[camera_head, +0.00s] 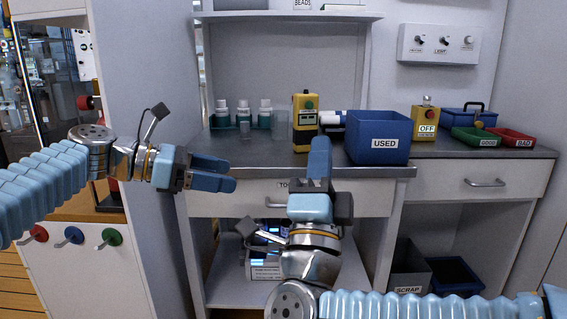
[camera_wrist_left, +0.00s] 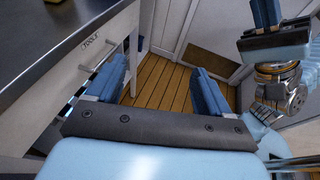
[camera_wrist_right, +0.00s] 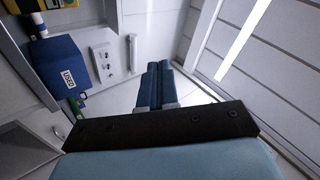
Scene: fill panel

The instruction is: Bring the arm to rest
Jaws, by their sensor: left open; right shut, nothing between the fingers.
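My left gripper (camera_head: 213,174) is in front of the bench's left end, pointing right, with nothing in it. In the left wrist view its two blue fingers (camera_wrist_left: 158,92) stand wide apart over the wooden floor. My right gripper (camera_head: 320,160) points up and away in front of the bench, overlapping the drawer and bench edge in the head view. In the right wrist view its fingers (camera_wrist_right: 158,85) are pressed together with nothing between them. In the left wrist view, my right gripper also shows at the upper right (camera_wrist_left: 270,22).
The grey bench top (camera_head: 265,160) holds a blue USED bin (camera_head: 378,138), a yellow device (camera_head: 305,122), several bottles and green and red trays. A drawer (camera_head: 245,197) sits below it. Open shelves lie under the bench.

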